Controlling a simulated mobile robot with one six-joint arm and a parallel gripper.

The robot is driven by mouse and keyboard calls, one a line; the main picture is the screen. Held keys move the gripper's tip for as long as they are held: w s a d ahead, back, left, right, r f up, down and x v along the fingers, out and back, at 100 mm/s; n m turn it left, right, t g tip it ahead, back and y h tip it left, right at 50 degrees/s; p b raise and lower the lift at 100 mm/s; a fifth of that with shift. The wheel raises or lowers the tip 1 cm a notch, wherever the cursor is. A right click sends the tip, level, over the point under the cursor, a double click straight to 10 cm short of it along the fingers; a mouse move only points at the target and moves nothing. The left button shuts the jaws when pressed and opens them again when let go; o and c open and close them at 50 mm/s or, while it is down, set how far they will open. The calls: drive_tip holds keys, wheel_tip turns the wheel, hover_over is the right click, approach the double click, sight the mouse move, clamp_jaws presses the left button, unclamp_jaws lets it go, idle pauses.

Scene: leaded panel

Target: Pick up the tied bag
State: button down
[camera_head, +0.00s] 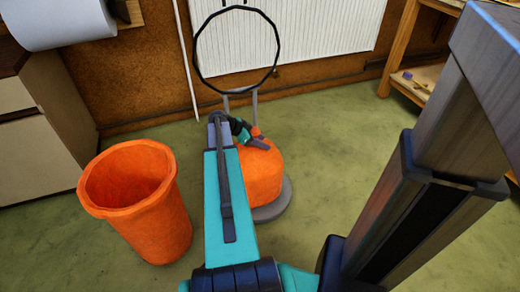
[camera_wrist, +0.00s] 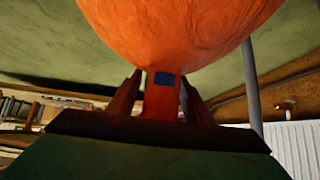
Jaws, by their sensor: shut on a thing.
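The tied bag (camera_head: 263,175) is orange and rounded, and shows over a grey round base in the head view. In the wrist view, the bag (camera_wrist: 180,25) fills the top middle and narrows to a neck with a blue patch, likely the tie. My gripper (camera_head: 257,140) is at the top of the bag. In the wrist view, my gripper's fingers (camera_wrist: 163,100) stand on both sides of the neck and are shut on it. I cannot tell whether the bag rests on the base or hangs just above it.
A black hoop (camera_head: 197,45) stands on grey posts behind the bag, above the grey base (camera_head: 274,210). An open orange bin (camera_head: 150,225) stands at left. A white radiator (camera_head: 320,30) is on the back wall. A wooden shelf (camera_head: 400,50) is at right. Green floor is clear between.

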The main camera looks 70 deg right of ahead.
wheel_tip(320, 180, up, 18)
drive_tip(key=p, duration=0.4)
drive_tip(key=shift+f+p, duration=0.25)
drive_tip(key=shift+p, duration=0.15)
idle(0.4)
drive_tip(key=shift+w, duration=0.1)
